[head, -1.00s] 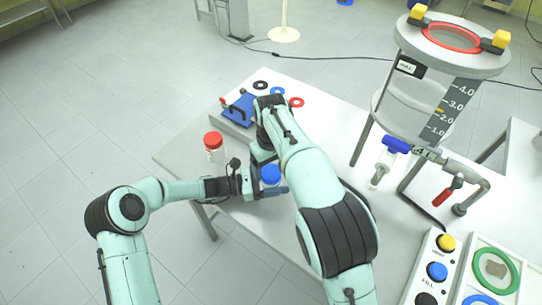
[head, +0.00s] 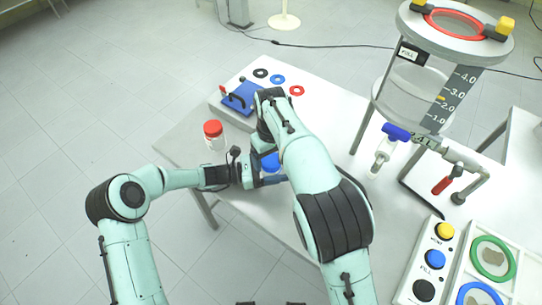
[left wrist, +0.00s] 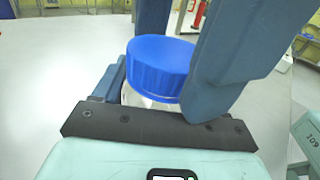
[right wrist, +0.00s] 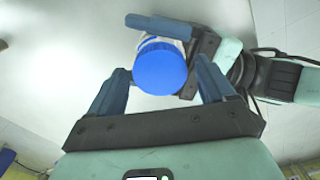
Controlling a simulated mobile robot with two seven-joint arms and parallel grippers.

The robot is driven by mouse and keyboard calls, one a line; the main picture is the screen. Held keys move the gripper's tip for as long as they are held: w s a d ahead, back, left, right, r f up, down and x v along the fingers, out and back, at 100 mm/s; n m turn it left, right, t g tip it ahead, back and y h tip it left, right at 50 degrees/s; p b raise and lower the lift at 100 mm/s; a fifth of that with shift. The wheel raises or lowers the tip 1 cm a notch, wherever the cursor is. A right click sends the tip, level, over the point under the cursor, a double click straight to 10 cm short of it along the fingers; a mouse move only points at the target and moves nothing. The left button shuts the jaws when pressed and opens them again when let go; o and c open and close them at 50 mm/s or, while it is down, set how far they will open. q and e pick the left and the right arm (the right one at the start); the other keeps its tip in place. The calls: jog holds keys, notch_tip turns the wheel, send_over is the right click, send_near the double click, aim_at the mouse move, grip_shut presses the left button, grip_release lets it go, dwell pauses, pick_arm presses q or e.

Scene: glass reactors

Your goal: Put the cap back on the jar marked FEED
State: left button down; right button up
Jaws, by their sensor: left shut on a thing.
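A jar with a blue cap (head: 270,162) is held over the near left part of the table. The cap also shows in the left wrist view (left wrist: 160,67), sitting level on a clear jar (left wrist: 145,100). My left gripper (head: 270,180) is shut on this jar, below the cap. My right gripper (right wrist: 162,75) is open, with its fingers on either side of the cap (right wrist: 160,68) and gaps between. In the head view my right arm hides part of the cap. I cannot read a FEED mark or tell whether the cap is screwed tight.
A red-capped jar (head: 213,135) stands at the table's left edge. Behind are a blue clamp block (head: 240,97) and coloured rings (head: 278,79). A glass reactor (head: 415,90) with valves stands right. A button panel (head: 432,262) and ring tray (head: 491,257) lie front right.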

jog(key=shift+r, duration=0.15)
notch_tip(320, 180, up, 12)
dwell(0.7)
pick_arm(q)
grip_release()
jog(key=a, duration=0.4)
jog(key=s+a, duration=0.1)
jog(key=a, duration=0.3)
jog(key=s+a+b, duration=0.1)
jog(key=a, duration=0.4)
jog(key=shift+a, duration=0.1)
pick_arm(e)
jog(key=shift+s+f, duration=0.2)
jog(key=shift+f, duration=0.8)
pick_arm(q)
jog(key=shift+s, duration=0.15)
